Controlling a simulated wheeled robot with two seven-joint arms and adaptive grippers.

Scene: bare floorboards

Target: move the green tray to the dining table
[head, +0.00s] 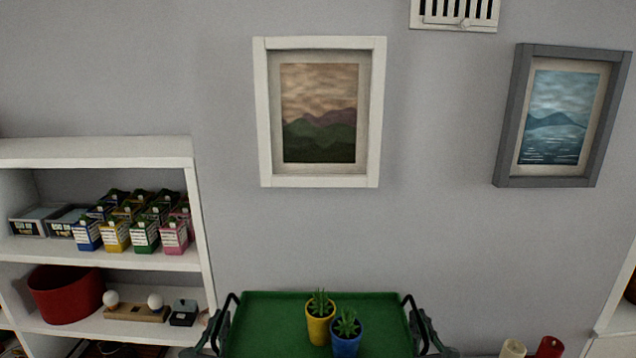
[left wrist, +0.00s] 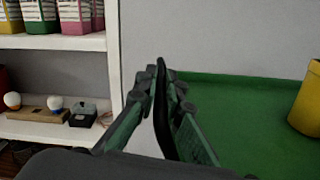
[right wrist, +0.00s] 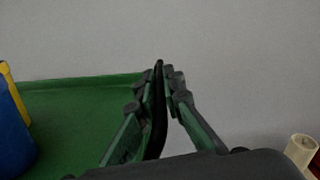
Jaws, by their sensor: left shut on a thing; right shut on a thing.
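The green tray (head: 270,322) is at the bottom of the head view, with a black handle on each side. A yellow pot (head: 319,324) and a blue pot (head: 346,340), each with a small green plant, stand upright on it. My left gripper (head: 222,325) is shut on the tray's left handle; the left wrist view shows its fingers (left wrist: 160,98) closed around the black bar. My right gripper (head: 418,325) is shut on the right handle, also seen in the right wrist view (right wrist: 163,95). The tray looks about level. No dining table is in view.
A white shelf unit (head: 100,152) with cartons, a red bowl (head: 66,294) and small items stands close at the left. A cream candle (head: 513,348) and a red one (head: 550,347) show at lower right. A grey wall (head: 440,230) with framed pictures is ahead.

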